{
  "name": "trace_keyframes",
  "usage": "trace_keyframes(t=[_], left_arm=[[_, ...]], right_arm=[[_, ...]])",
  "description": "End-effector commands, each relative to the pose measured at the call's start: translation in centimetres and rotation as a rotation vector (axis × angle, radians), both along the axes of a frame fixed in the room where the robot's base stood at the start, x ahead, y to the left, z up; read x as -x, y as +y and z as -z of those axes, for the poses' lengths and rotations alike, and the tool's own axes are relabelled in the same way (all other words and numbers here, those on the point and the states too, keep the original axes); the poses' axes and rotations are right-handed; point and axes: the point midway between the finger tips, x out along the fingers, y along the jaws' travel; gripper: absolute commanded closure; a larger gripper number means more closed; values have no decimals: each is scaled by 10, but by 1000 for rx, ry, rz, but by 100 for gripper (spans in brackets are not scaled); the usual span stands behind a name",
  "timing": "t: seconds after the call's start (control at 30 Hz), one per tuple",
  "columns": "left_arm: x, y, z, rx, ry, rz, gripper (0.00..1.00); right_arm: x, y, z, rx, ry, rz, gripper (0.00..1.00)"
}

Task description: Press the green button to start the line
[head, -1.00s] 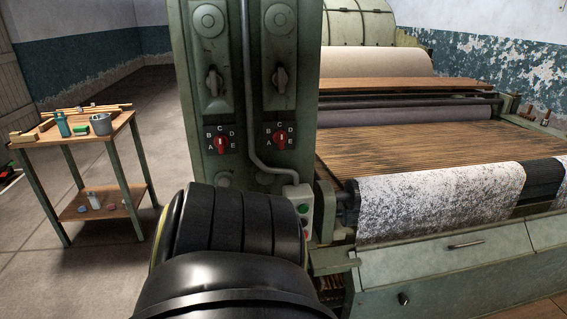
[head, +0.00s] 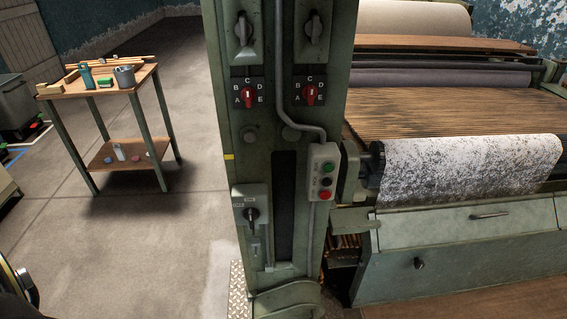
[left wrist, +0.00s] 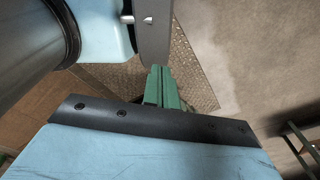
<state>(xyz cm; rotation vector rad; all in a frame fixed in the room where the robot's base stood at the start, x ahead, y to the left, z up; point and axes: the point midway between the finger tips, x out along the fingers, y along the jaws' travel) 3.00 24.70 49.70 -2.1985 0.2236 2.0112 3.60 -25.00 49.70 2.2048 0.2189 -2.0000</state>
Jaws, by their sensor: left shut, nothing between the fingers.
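The green button (head: 327,168) is the top one on a small pale control box (head: 322,172) on the right side of the machine's green column. A black button (head: 326,182) and a red button (head: 324,195) sit below it. Nothing blocks the box in the head view. My left gripper (left wrist: 160,72) shows in the left wrist view, its green fingers shut and empty above the floor and a tread plate. The green button is not seen in that view. My right gripper is not in view.
The column carries red rotary selectors (head: 248,96) and a lower switch (head: 251,214). A grey conduit (head: 284,118) runs to the control box. Rollers with speckled cloth (head: 470,170) lie to the right. A small wooden table (head: 100,88) stands left, with open floor between.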

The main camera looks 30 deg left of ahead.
Motion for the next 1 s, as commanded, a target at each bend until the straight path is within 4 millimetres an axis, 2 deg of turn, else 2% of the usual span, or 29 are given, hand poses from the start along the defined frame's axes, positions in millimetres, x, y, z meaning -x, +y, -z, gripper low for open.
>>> trace_keyframes(t=[0.4, 0.5, 0.57, 0.67, 0.77, 0.8, 0.87, 1.0], left_arm=[[-8, 4, -1, -4, -14, -2, 100], [-25, -1, -8, 9, -52, -22, 100], [-46, -7, -16, 27, -99, -44, 100], [-96, -20, -40, 72, -213, -102, 100], [-154, -36, -74, 137, -350, -175, 100], [-178, -42, -90, 166, -405, -203, 100], [-211, -50, -115, 214, -486, -246, 100], [-282, -70, -182, 336, -666, -338, 100]], right_arm=[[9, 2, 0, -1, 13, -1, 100], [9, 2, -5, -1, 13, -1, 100], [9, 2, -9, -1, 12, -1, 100], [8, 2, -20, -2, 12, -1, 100], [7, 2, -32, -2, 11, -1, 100], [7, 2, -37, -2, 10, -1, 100], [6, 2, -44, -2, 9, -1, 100], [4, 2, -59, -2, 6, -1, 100]])
